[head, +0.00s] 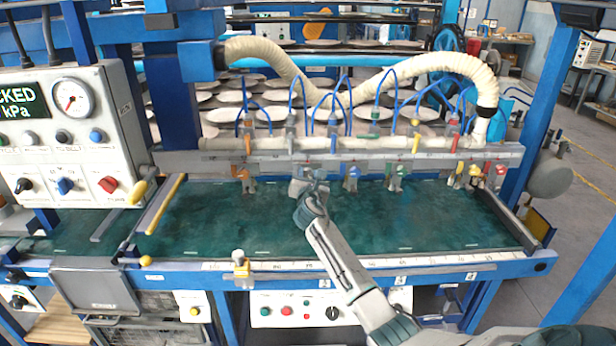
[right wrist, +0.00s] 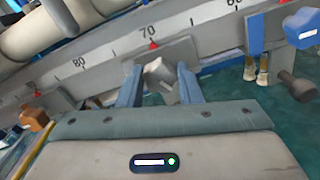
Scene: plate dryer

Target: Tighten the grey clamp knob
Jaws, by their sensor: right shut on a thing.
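The grey clamp knob (right wrist: 158,72) sits on the scaled metal rail (right wrist: 212,46), just below the 70 mark, in the right wrist view. It looks tilted there. My right gripper (right wrist: 160,86) has its two blue-grey fingers on either side of the knob and is shut on it. In the head view my right arm reaches from the lower right, and the gripper (head: 312,183) is at the grey knob (head: 297,187) beneath the rail; the fingertips are small and hard to make out there. My left gripper is not in view.
Along the rail hang an orange clamp (head: 243,173), a blue clamp (head: 351,177), a green clamp (head: 396,176) and others. Blue tubes rise above the rail. A green bed (head: 210,225) lies open below. A control box (head: 60,135) stands at the left.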

